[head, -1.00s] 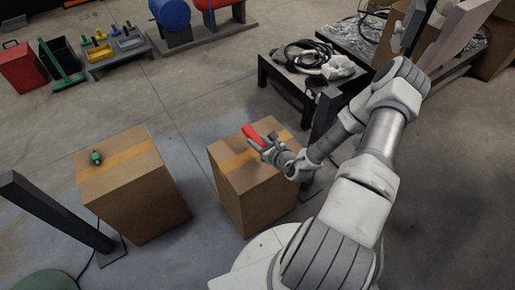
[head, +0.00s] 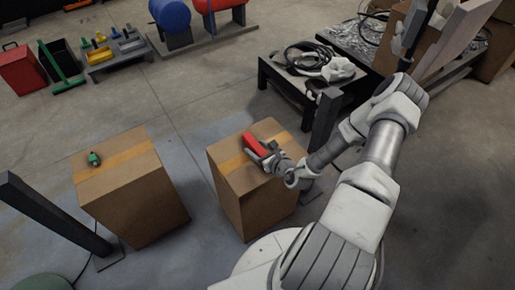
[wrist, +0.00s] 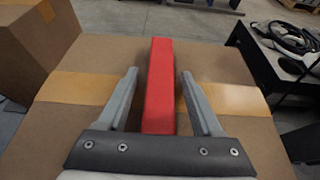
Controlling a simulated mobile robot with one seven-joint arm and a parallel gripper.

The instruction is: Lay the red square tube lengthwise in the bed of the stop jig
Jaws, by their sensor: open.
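The red square tube (wrist: 159,85) lies along the top of the right cardboard box, crossing its tape strip. It also shows in the head view (head: 255,144). My gripper (wrist: 159,72) is open over the box, one finger on each side of the tube, with a narrow gap on both sides. In the head view my gripper (head: 266,151) partly covers the tube's near end. I cannot make out the stop jig for certain. A small green object (head: 94,159) sits on the left box, too small to identify.
The right box (head: 238,187) and left box (head: 140,200) stand apart on the floor. A dark post (head: 50,215) is at the left. A black table (head: 290,80) with coiled cable stands behind.

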